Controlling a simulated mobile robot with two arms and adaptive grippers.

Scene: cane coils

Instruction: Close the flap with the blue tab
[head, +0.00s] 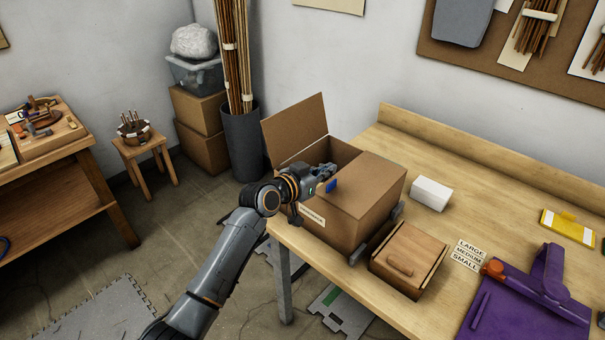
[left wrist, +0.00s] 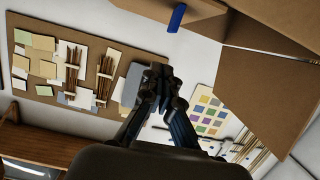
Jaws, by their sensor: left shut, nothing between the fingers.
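A brown cardboard box (head: 325,222) stands at the table's left end. Its left flap (head: 294,128) stands up open, and it also shows at the right of the left wrist view (left wrist: 275,90). The right flap (head: 370,182) lies over the box's right part; I cannot tell if it is fully flat. The blue tab (head: 331,186) is at this flap's left edge and shows at the top of the left wrist view (left wrist: 177,17). My left gripper (head: 331,168) is shut and empty, over the open left part of the box, close behind the tab. My right gripper is not in view.
A small wooden box (head: 408,260) stands right of the cardboard box. A white block (head: 431,194), a label card (head: 467,254) and a purple case (head: 530,300) are on the table (head: 500,210). A dark bin (head: 242,142) of canes stands behind left.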

